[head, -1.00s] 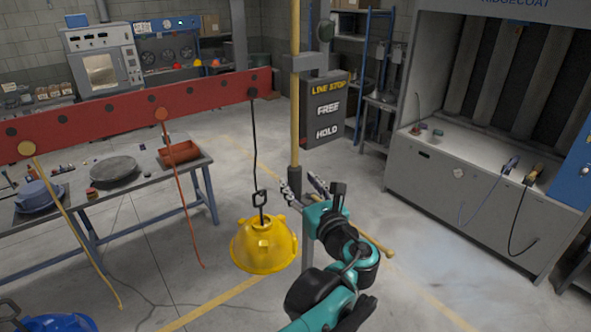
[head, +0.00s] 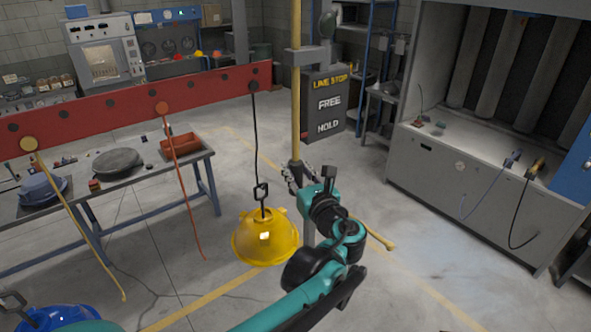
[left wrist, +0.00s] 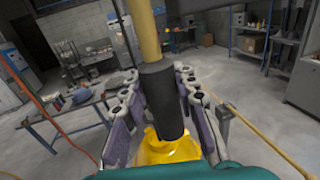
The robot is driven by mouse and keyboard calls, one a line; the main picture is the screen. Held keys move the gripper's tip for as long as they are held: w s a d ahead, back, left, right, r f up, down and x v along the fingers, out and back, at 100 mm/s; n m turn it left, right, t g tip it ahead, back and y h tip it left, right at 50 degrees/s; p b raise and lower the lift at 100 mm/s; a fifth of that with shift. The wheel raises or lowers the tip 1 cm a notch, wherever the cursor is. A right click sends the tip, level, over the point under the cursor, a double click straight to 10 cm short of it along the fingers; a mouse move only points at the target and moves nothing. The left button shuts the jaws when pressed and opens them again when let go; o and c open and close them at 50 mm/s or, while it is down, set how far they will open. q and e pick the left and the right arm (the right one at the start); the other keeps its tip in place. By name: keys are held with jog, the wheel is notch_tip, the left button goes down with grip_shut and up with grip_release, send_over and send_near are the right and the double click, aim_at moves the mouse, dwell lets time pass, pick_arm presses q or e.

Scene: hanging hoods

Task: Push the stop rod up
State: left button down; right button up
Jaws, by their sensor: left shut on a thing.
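The stop rod (head: 296,100) is a yellow upright rod with a dark grip at its lower end. It passes through a grey bracket beside the dark LINE STOP sign (head: 328,103), which reads FREE above HOLD. My left gripper (head: 297,177) is at the rod's lower end. In the left wrist view its fingers lie on both sides of the dark grip (left wrist: 160,103), shut on it. The rod stands upright in the head view. My right gripper is not in view.
A yellow hood (head: 265,240) hangs from the red beam (head: 90,115), close left of my left gripper. A blue hood (head: 62,320) is at bottom left. A workbench (head: 140,170) stands left and a grey booth (head: 470,190) right. A yellow bar (head: 380,240) sticks out behind my arm.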

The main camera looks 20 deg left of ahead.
aim_at(297, 161)
pick_arm(q)
notch_tip(297, 161, up, 4)
jog(key=shift+f+p, duration=0.25)
jog(key=shift+p, duration=0.6)
jog(key=shift+f, duration=0.1)
jog(key=c, duration=1.1)
grip_release()
jog(key=shift+c, duration=0.2)
jog(key=v, duration=1.2)
